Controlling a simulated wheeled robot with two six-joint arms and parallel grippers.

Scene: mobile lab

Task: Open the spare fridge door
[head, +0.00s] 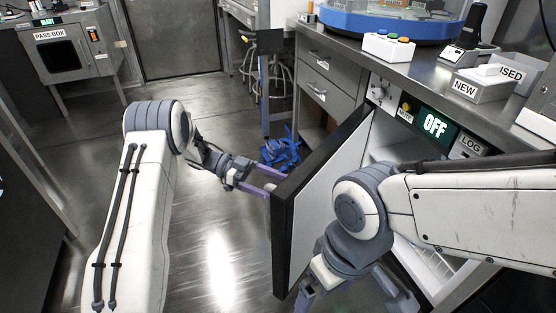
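The spare fridge door (322,172) stands ajar under the counter, swung out toward the left. Its white inner panel and dark edge show, and the pale fridge interior (384,137) is partly visible behind it. My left gripper (276,186) is at the outer side of the door, near its dark edge. Its two purple fingers are apart, with a small pale piece between their tips; I cannot tell whether they touch the door. My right gripper (306,297) is low in front of the fridge opening, on the door's inner side, mostly hidden by its own arm and the frame's bottom edge.
The counter above the fridge holds a button box (389,47), a NEW bin (480,85) and a round blue device (392,20). A lit OFF display (435,125) is above the opening. Drawers (327,82) and a blue bundle (282,152) are beyond the door. Floor at left-centre is clear.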

